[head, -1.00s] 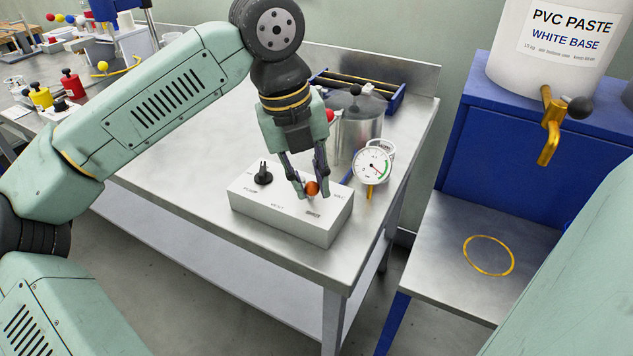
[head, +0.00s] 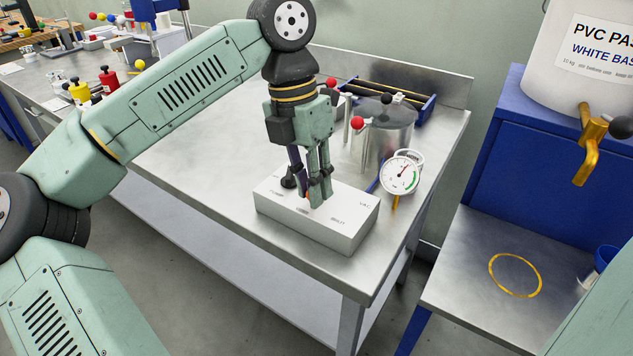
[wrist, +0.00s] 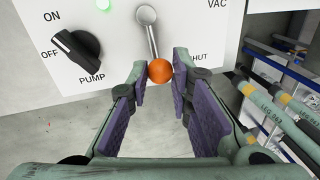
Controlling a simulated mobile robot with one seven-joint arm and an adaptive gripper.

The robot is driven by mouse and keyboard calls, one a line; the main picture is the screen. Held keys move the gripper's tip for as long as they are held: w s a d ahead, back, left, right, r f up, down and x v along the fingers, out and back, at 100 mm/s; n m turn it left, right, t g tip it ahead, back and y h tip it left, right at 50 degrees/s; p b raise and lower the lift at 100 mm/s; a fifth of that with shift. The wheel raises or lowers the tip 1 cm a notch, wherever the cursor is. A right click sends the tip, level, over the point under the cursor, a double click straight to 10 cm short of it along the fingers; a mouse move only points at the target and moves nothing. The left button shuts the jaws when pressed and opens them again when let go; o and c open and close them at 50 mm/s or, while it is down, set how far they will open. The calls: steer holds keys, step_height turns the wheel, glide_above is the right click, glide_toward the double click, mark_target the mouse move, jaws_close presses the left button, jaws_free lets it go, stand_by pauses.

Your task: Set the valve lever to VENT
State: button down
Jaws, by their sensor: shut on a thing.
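The valve lever, a thin metal arm (wrist: 152,38) with an orange ball knob (wrist: 159,71), stands on top of a white control box (head: 345,238). In the wrist view it points down from its pivot toward me, left of the SHUT label (wrist: 199,57). VAC (wrist: 217,3) is printed farther up and right. My gripper (wrist: 161,73) is shut on the orange knob, one finger on each side. In the head view the fingers mostly cover the knob. I cannot read a VENT label in the wrist view; a small label (head: 303,211) below the fingers is too blurred to read.
A black pump knob (wrist: 76,50) sits left of the lever. A gauge (head: 401,175) and a metal pot (head: 388,135) with a red-knobbed handle stand right and behind. A blue cabinet (head: 530,140) is farther right. The bench left of the box is clear.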

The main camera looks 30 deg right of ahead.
steer(key=shift+w+m, duration=0.2)
steer(key=shift+m, duration=0.3)
steer(key=c, duration=1.4)
jaws_free()
steer(key=shift+c, duration=0.2)
steer(key=shift+r, duration=0.15)
step_height(320, 180, up, 12)
steer(key=w, duration=0.2)
steer(key=shift+w+a+f, duration=0.15)
steer(key=shift+a+f, duration=0.05)
steer(key=shift+a, duration=0.05)
